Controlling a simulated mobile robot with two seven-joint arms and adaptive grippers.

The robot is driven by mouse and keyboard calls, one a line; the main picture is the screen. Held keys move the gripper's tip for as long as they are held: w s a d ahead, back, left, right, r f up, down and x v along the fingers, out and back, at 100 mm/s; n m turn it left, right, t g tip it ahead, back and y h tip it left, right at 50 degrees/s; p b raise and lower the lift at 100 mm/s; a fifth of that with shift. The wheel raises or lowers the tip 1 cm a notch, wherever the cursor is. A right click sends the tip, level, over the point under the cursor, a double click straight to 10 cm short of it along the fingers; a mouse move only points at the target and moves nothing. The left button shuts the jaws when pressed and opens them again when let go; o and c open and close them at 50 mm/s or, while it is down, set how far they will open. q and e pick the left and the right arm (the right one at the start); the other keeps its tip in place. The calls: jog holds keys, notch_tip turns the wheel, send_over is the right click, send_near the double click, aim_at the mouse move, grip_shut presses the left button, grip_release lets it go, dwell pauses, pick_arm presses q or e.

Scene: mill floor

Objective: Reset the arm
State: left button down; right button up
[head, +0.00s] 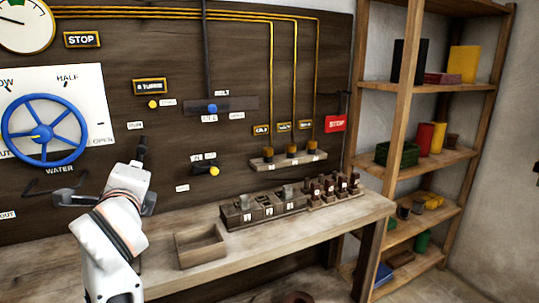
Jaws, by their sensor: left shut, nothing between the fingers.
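My left gripper (142,145) is raised in front of the wooden panel (225,50), right of the blue wheel. My white left arm rises from the bottom left below it. The dark fingers are together and hold nothing. I cannot tell how far the fingertips are from the panel. My right gripper is not in view.
The blue valve wheel (45,131) is close left of my left arm. A bench (345,215) below the panel bears an empty wooden tray (201,246) and a row of small compartments (264,207). A loaded shelf (430,155) stands right.

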pick_arm(q)
jog(key=s+a+f+m+g+y, duration=0.1)
jog(key=s+a+f+m+y, duration=0.35)
jog(key=a+y, duration=0.3)
jog(key=s+d+f+n+t+h+p, duration=0.1)
jog(key=s+d+f+n+h, duration=0.2)
jog(key=d+f+n+h, duration=0.5)
jog(key=s+d+f+n+t+h+p, duration=0.1)
jog(key=s+d+f+n+h, duration=0.25)
jog(key=f+n, duration=0.75)
jog(key=s+d+f+n+t+h+p, duration=0.1)
jog(key=s+d+f+n+h, duration=0.2)
jog(key=d+f+n+h, duration=0.6)
jog(key=s+a+f+m+g+y, duration=0.2)
jog(key=s+f+m+g, duration=0.2)
jog(key=s+f, duration=0.3)
jog(key=s+a+f+m+g+y, duration=0.2)
jog(key=s+f+m+g, duration=0.2)
jog(key=s+f, duration=0.4)
notch_tip(320, 180, down, 6)
jog(key=shift+s+r+m, duration=0.25)
jog(key=shift+m, duration=0.1)
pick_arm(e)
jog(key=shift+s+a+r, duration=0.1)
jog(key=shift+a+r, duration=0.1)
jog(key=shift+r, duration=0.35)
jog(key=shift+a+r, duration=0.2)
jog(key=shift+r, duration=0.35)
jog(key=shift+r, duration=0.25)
